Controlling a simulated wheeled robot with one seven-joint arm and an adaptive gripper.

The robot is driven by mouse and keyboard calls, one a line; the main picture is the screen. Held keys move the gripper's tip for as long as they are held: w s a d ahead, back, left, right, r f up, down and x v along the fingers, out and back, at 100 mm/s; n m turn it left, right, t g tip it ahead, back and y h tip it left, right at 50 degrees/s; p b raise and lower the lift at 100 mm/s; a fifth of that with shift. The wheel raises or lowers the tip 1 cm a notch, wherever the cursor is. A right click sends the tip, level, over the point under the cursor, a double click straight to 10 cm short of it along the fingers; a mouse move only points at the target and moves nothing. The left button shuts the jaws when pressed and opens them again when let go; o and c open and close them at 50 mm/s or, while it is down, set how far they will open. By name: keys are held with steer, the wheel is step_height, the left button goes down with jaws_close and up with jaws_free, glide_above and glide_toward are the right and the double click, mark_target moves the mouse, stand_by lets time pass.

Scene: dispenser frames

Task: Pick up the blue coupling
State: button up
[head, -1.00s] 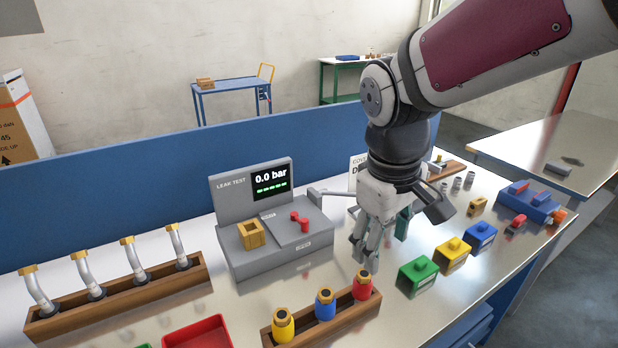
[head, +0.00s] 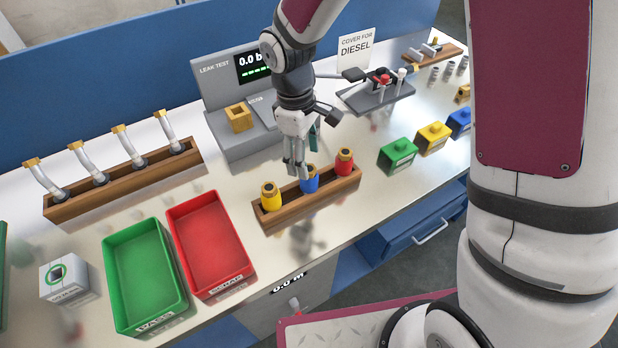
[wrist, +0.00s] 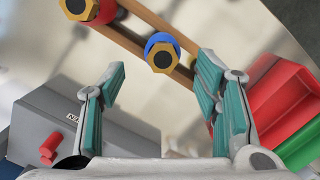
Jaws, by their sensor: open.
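The blue coupling (head: 310,183) has a brass top and stands in the middle of a wooden rack (head: 266,223), between the yellow coupling (head: 271,197) and the red coupling (head: 344,161). In the wrist view the blue coupling (wrist: 162,52) is beyond the fingertips, roughly midway between them across the picture. My gripper (head: 297,168) is above and slightly behind the blue coupling in the head view, its fingers partly in front of it. In the wrist view my gripper (wrist: 158,80) is open, with empty space between its teal pads.
A red scrap tray (head: 208,245) and a green pass tray (head: 145,280) lie left of the rack. The leak tester (head: 235,140) stands behind. Green (head: 398,155) and yellow (head: 432,138) blocks are to the right. A rack of bent pipes (head: 125,180) is far left.

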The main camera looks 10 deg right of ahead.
mark_target(309, 182)
steer(key=f, duration=0.3)
steer(key=s+f+p, duration=0.1)
steer(key=f, duration=0.1)
steer(key=shift+d+f, duration=0.1)
steer(key=shift+d, duration=0.15)
steer(key=shift+w+f, duration=0.1)
steer(key=shift+f, duration=0.5)
steer(key=shift+c, duration=0.4)
jaws_close()
